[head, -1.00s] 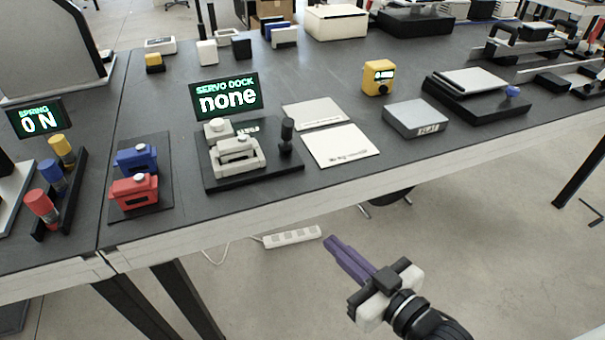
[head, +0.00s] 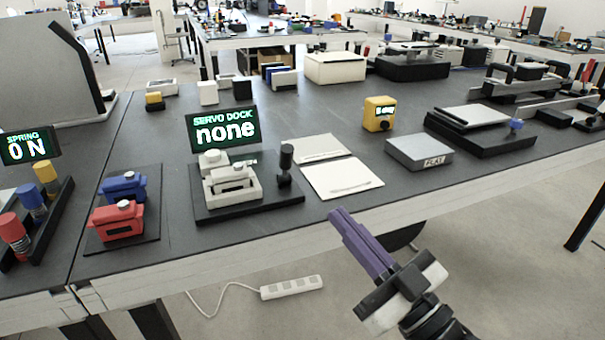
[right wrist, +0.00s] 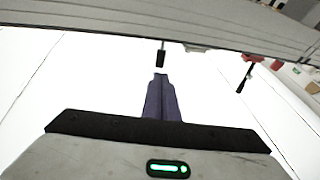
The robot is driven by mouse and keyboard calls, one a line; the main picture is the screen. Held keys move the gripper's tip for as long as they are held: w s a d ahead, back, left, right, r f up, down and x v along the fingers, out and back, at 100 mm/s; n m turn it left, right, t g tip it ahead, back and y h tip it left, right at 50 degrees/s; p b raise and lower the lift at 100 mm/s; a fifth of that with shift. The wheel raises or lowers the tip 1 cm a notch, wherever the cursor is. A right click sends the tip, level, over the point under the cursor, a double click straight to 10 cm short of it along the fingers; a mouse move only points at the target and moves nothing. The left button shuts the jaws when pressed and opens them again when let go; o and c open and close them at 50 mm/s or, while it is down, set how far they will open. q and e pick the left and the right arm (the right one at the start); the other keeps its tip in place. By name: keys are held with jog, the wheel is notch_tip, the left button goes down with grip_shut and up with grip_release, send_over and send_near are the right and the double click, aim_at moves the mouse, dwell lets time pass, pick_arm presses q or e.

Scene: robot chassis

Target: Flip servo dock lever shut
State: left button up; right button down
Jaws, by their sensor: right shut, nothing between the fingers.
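The servo dock (head: 250,205) is a black base on the table in the head view, with a pale grey servo-like body (head: 232,183) on it. Its screen (head: 222,130) reads "SERVO DOCK none". A black lever (head: 286,165) with a thick knob stands upright at the dock's right side. My right gripper (head: 338,216) has purple fingers, shut and empty, in front of the table edge, right of and nearer than the lever. In the right wrist view, its fingers (right wrist: 160,80) point toward the table edge. My left gripper is not in view.
Red (head: 118,220) and blue (head: 123,187) servos sit on a dark mat left of the dock. White cards (head: 342,177) lie to its right. A grey block marked FLAT (head: 420,152) and a yellow device (head: 379,113) stand farther right. A power strip (head: 291,287) lies on the floor.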

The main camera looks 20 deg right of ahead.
aim_at(291, 160)
jog(key=x, duration=1.1)
jog(key=shift+w+a+r+b, duration=0.1)
jog(key=shift+w+r+b, duration=0.05)
jog(key=shift+w+b, duration=0.2)
